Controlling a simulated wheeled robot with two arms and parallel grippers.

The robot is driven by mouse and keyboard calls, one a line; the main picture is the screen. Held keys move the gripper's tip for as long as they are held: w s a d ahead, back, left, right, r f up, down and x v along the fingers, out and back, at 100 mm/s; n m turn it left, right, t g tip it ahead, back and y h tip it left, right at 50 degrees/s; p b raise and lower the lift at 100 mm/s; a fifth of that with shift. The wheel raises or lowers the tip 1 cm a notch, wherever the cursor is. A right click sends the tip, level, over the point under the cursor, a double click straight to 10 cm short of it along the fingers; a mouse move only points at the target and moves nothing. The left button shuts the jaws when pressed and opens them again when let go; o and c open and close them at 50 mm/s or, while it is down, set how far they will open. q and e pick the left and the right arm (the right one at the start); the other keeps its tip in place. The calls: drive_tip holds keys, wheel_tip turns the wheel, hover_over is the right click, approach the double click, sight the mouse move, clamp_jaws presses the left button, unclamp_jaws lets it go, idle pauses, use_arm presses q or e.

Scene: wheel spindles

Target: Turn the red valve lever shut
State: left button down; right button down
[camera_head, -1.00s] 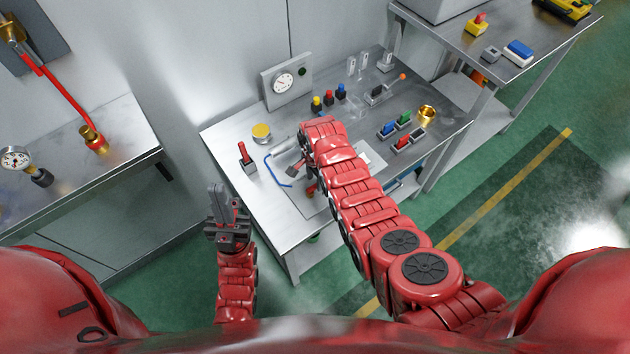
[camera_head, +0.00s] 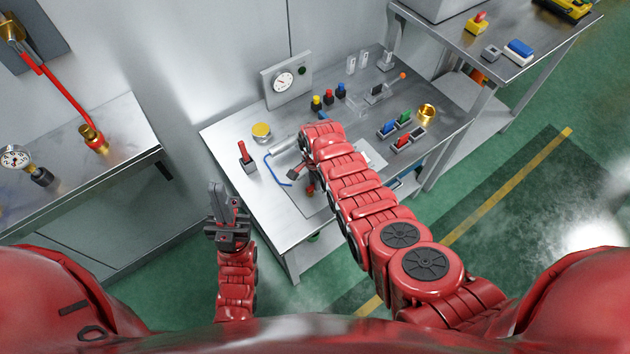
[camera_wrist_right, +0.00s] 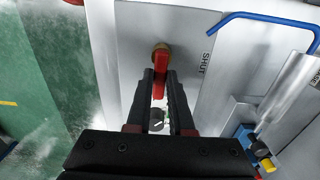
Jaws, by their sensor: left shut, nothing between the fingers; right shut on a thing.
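The printed word SHUT (camera_wrist_right: 206,62) is on the pale plate to the right of the pivot; the lever points down the picture, not at the word. In the head view my right arm hides most of the valve and the fingers' contact. My left gripper (camera_head: 224,197) is shut and empty, in front of the bench's left edge.
The steel bench (camera_head: 225,133) bears a blue hooked rod (camera_head: 275,170), a red-handled item (camera_head: 245,153), a yellow-topped round item (camera_head: 261,131), coloured buttons (camera_head: 328,97) and a gauge panel (camera_head: 286,83). Another bench (camera_head: 120,130) with a red pipe stands at left. Green floor is open at right.

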idle(0.4)
drive_tip(key=n+b, duration=0.3)
drive_tip(key=n, duration=0.1)
drive_tip(key=shift+w+a+f, duration=0.2)
drive_tip(key=shift+w+a, duration=0.1)
drive_tip(key=n+b, duration=0.1)
drive_tip(key=n, duration=0.2)
drive_tip(key=a+n+b, duration=0.1)
drive_tip(key=n+b, duration=0.1)
drive_tip(key=shift+w+n+b, duration=0.2)
drive_tip(key=shift+n+b, duration=0.1)
drive_tip(key=shift+n, duration=0.1)
drive_tip(key=n+b, duration=0.1)
drive_tip(key=n, duration=0.1)
drive_tip(key=n+b, duration=0.1)
drive_tip(key=n, duration=0.1)
drive_tip(key=shift+s+a+r, duration=0.1)
drive_tip(key=shift+a, duration=0.25)
drive_tip(key=shift+s+a+n+b, duration=0.1)
drive_tip(key=shift+n+b, duration=0.25)
drive_tip(key=shift+n, duration=0.65)
drive_tip(key=shift+s+a+n+b, duration=0.1)
drive_tip(key=shift+n+b, duration=0.25)
drive_tip(key=shift+n, duration=0.65)
drive_tip(key=c, duration=0.8)
unclamp_jaws()
drive_tip(key=shift+r, duration=0.1)
